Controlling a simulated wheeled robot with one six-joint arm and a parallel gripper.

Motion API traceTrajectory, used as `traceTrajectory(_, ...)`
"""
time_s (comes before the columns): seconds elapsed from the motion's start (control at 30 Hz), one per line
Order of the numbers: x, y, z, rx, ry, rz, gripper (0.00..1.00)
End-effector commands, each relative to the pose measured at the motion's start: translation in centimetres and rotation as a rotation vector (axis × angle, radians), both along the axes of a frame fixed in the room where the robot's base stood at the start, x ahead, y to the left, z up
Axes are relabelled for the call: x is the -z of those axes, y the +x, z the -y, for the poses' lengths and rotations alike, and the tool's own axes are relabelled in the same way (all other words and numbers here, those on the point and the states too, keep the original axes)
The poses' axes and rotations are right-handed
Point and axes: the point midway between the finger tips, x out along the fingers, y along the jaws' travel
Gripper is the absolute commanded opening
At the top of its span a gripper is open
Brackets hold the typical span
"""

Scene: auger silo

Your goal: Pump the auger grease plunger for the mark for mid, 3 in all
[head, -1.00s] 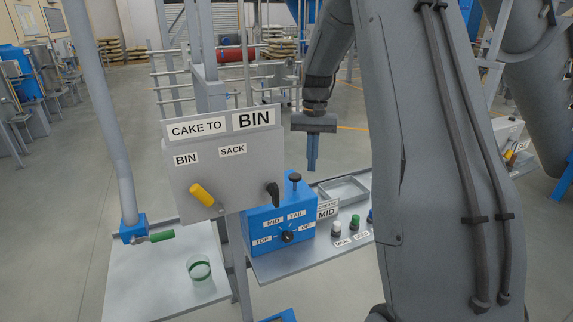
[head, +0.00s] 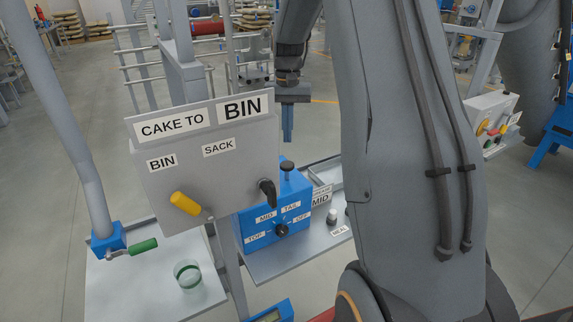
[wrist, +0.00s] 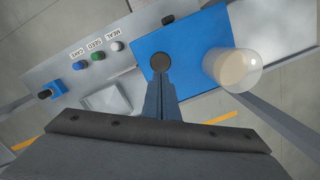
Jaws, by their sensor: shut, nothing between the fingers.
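The grease plunger has a black knob (head: 287,165) on a short stem, standing on top of a blue box (head: 252,225). The box's front has a black dial (head: 281,230) among TOP, MID, TAIL and OFF labels; I cannot tell where the dial points. A card reading MID (head: 320,199) stands beside the box. My gripper (head: 288,138) points down with its fingers shut and empty, just above the knob in the head view. In the wrist view the plunger knob (wrist: 160,62) shows right beyond the fingertips (wrist: 161,78); I cannot tell whether they touch.
A grey CAKE TO BIN panel (head: 210,150) with a yellow-handled lever (head: 185,203) stands in front, left of the box. A green-handled valve (head: 143,246) and a glass (head: 187,274) are at left. White, green (wrist: 97,56) and blue knobs line the bench beside the box.

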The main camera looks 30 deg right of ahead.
Motion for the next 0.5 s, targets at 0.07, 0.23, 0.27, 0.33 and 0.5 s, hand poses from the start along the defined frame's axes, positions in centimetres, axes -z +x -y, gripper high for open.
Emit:
traceTrajectory(0.07, 0.6, 0.0, -0.1, -0.001, 0.001, -0.001, 0.00)
traceTrajectory(0.23, 2.2, -0.1, -0.2, -0.002, 0.001, -0.001, 0.00)
traceTrajectory(0.27, 2.6, -0.1, -0.2, -0.002, 0.000, 0.000, 0.00)
traceTrajectory(0.33, 3.4, -0.2, -0.3, -0.002, 0.001, -0.001, 0.00)
traceTrajectory(0.5, 5.5, -0.4, -0.4, -0.002, 0.000, 0.000, 0.00)
